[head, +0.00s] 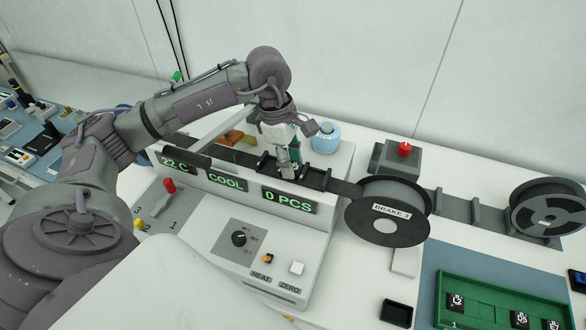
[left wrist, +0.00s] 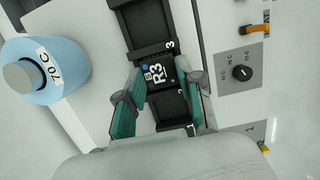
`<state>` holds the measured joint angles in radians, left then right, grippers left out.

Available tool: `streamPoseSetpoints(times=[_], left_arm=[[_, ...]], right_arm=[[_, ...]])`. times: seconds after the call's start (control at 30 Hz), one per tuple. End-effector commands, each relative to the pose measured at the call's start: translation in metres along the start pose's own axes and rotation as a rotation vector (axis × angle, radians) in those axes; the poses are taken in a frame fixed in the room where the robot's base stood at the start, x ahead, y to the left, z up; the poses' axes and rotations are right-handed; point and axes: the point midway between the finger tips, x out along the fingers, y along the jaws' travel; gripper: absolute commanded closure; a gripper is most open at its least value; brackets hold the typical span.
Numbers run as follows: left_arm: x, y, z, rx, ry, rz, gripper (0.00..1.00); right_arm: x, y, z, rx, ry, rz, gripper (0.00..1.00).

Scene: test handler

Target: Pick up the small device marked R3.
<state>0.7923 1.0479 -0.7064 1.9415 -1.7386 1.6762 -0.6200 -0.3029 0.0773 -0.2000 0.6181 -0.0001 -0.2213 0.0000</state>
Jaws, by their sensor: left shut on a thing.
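The small black device marked R3 (left wrist: 158,74) sits in a pocket of the black pocketed strip (left wrist: 136,23) in the left wrist view, near a pocket mark 3. My left gripper (left wrist: 161,84) has its teal fingers on either side of the device and is shut on it. In the head view my left gripper (head: 288,163) reaches down behind the display panel into the dark strip (head: 316,178), and the device is hidden there. I cannot tell whether the device is lifted off the pocket floor. My right gripper is in neither view.
A blue jar (head: 325,138) marked 70 C stands close behind the gripper. The display panel (head: 235,187) reads 22 C, COOL and 0 PCS. A labelled reel (head: 387,193) stands to the right. A green tray (head: 478,286) with several small devices and a small black tray (head: 397,313) lie at the lower right.

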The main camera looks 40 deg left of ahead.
Motion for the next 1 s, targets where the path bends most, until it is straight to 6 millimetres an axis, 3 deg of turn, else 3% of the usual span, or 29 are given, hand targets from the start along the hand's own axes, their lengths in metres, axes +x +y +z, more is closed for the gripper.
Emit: streamPoseSetpoints(times=[1.0], left_arm=[[-0.048, 0.0, 0.01, 0.0, -0.001, 0.001, 0.94]], right_arm=[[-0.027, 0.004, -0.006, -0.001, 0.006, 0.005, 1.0]])
